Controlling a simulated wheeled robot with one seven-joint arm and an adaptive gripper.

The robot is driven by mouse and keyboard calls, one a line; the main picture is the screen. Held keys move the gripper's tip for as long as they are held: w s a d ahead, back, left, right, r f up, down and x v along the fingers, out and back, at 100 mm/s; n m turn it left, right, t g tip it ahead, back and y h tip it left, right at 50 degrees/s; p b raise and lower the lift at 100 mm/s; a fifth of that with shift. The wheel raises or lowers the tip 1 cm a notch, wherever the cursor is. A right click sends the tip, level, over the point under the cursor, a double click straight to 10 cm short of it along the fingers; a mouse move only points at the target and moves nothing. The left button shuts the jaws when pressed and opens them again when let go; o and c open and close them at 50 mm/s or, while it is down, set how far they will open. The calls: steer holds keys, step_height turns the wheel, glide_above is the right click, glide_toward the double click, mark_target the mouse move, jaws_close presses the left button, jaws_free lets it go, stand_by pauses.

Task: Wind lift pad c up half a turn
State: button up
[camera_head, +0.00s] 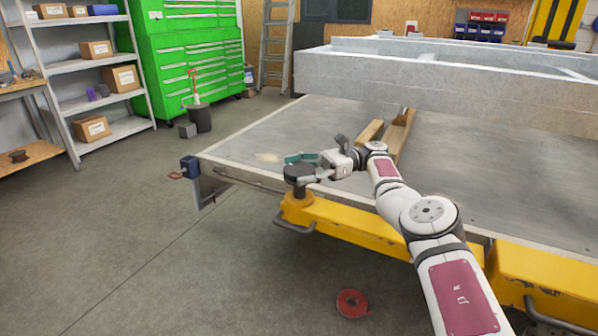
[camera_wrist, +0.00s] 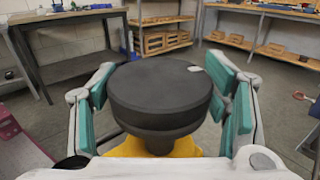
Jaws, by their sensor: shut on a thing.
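A round black lift pad (camera_head: 299,174) stands upright on the end of a yellow beam (camera_head: 360,232) along the near edge of the grey table. I see no letter on it. My gripper (camera_head: 307,166), with teal finger pads, is shut around the pad from the side. In the wrist view the lift pad (camera_wrist: 160,88) fills the middle, with one teal-padded finger on each side. A small white mark (camera_wrist: 195,69) shows on the right of its top face.
A grey frame (camera_head: 430,85) stands above the table (camera_head: 270,140), with wooden blocks (camera_head: 398,142) near it. The floor at left is mostly clear.

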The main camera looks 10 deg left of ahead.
steer(key=shift+f, duration=0.25)
steer(key=o, duration=1.2)
steer(key=shift+r, duration=0.1)
steer(key=shift+r, duration=0.15)
step_height(320, 180, up, 10)
steer(key=shift+f, duration=0.15)
